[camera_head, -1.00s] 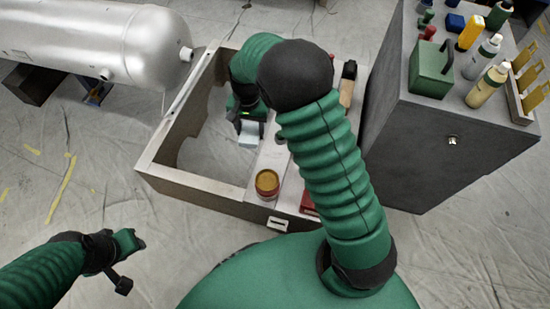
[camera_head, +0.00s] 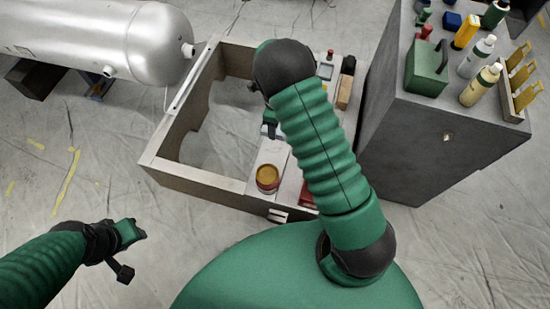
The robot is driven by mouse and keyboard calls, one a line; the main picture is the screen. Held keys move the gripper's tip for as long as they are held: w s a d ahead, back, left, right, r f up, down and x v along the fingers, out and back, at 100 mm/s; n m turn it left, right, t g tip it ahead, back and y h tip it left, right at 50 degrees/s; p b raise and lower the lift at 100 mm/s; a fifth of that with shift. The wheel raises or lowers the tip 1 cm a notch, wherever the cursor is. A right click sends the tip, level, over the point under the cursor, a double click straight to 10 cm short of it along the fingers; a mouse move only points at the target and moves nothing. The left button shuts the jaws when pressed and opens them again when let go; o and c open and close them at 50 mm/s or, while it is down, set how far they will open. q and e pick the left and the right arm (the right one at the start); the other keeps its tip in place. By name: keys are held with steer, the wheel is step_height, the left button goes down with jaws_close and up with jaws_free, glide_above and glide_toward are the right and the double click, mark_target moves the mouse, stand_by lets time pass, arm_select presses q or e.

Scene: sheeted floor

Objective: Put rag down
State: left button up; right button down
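My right gripper (camera_head: 269,128) is over the light shelf (camera_head: 266,155) on the right side of the open-topped box. My own arm hides most of it, so I cannot tell whether its fingers are open or shut. A pale patch shows just under it, but I cannot tell whether that is the white rag or the shelf. My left gripper (camera_head: 138,233) is at the lower left above the floor, away from the box and with nothing visible in it. The state of its fingers is unclear.
The box (camera_head: 205,185) has a tall rim and an open hollow. A jar with an amber top (camera_head: 267,178) stands on the shelf's front end. A grey cabinet (camera_head: 430,140) with bottles stands right. A silver tank (camera_head: 100,40) lies at upper left.

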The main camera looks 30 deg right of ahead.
step_height(320, 180, down, 9)
steer(key=b, duration=0.5)
steer(key=shift+r+b, duration=0.15)
steer(key=shift+b, duration=0.25)
steer(key=shift+r, duration=0.1)
step_height(320, 180, down, 10)
steer(key=b, duration=0.4)
steer(key=shift+r+b, duration=0.15)
steer(key=shift+b, duration=0.2)
steer(key=c, duration=0.6)
jaws_free()
steer(key=shift+o, duration=0.2)
